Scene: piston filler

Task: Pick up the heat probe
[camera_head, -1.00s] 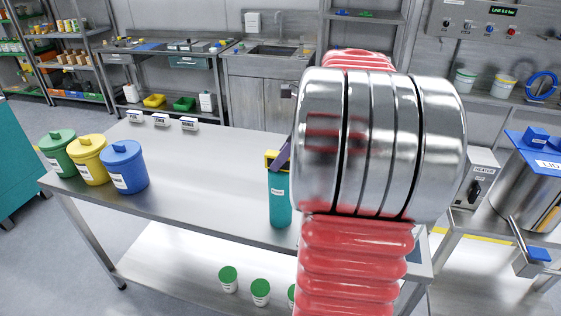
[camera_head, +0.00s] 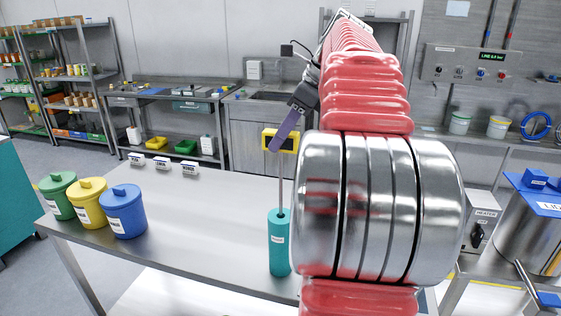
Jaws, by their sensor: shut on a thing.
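The heat probe has a yellow head (camera_head: 291,139) and a long thin metal rod (camera_head: 281,185) hanging below it, close to upright. My gripper (camera_head: 280,140), with purple fingers, is shut on the yellow head above the table. The teal cylindrical holder (camera_head: 279,245) stands on the steel table directly below. The rod's lower end meets the holder's top opening; I cannot tell how much of it is still inside. My arm hides the area right of the holder.
Green (camera_head: 59,198), yellow (camera_head: 88,205) and blue (camera_head: 124,213) lidded tubs stand at the table's left. Small labelled blocks (camera_head: 162,162) line its back edge. The table's middle (camera_head: 205,215) is clear. A steel vessel (camera_head: 530,225) and a heater box (camera_head: 481,228) stand at the right.

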